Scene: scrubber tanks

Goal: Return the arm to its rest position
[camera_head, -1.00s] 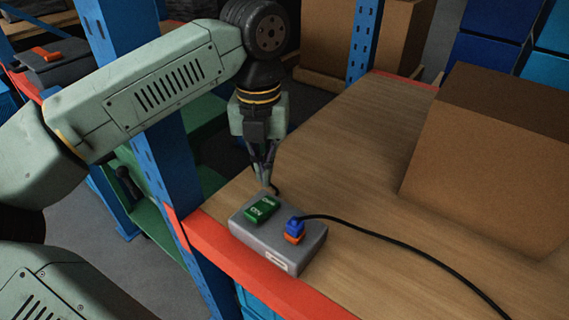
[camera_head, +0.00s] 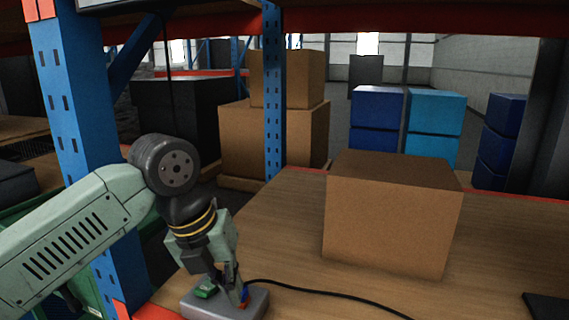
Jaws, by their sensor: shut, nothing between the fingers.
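My arm reaches in from the left in pale green, and its wrist bends down over the wooden shelf (camera_head: 300,240). My gripper (camera_head: 238,293) points down, shut and empty, in front of a grey box (camera_head: 232,308) near the shelf's front edge. A green block (camera_head: 206,291) sits on the box's left part. A blue plug (camera_head: 245,295) with a black cable (camera_head: 330,293) is partly hidden behind the fingers. I cannot tell whether the fingertips touch the box. The box's lower part is cut off by the bottom of the view.
A large cardboard box (camera_head: 390,215) stands on the shelf to the right. A blue rack post (camera_head: 82,130) rises close beside my arm on the left, another post (camera_head: 273,90) farther back. Blue bins (camera_head: 376,118) stand beyond. The shelf between gripper and cardboard box is clear except for the cable.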

